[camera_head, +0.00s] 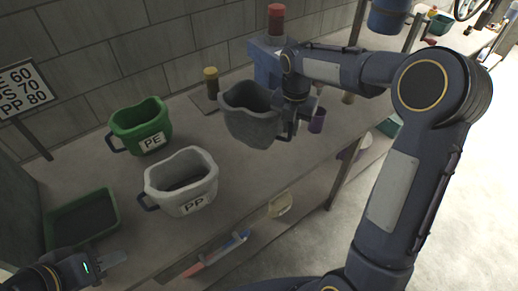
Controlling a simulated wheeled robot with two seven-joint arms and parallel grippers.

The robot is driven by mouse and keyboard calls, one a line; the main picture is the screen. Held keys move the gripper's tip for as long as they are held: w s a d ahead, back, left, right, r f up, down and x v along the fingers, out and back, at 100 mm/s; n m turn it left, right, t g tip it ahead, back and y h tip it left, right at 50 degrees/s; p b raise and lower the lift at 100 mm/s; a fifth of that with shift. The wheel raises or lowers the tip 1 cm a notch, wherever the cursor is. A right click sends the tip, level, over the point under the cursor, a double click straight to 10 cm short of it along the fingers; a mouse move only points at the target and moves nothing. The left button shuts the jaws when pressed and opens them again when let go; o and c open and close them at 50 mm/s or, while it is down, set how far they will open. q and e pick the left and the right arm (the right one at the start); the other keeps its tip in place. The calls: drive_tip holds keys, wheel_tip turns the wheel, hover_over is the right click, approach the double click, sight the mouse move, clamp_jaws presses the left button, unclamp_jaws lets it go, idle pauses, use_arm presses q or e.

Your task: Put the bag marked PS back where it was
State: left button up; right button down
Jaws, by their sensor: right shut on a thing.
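A dark grey bag (245,118) with an open top is at the back right of the bench, in front of a blue machine. No label shows on the side I see. My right gripper (286,122) is shut on this grey bag at its right side; I cannot tell whether its base touches the bench. A green bag marked PE (128,122) and a white bag marked PP (170,205) stand upright on the bench to the left. My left gripper (112,260) is at the lower left, by the bench's front edge, away from the bags; its jaw gap is unclear.
A sign (22,88) with PS 70 and PP 80 lines stands at the left. A dark green tray (112,212) lies at the front left. The blue machine (262,60) has a red top.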

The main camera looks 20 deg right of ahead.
wheel_tip(320, 180, down, 10)
drive_tip(key=shift+r+p, duration=0.25)
drive_tip(key=shift+p, duration=0.2)
drive_tip(key=shift+f, duration=0.1)
drive_tip(key=c, duration=1.4)
unclamp_jaws()
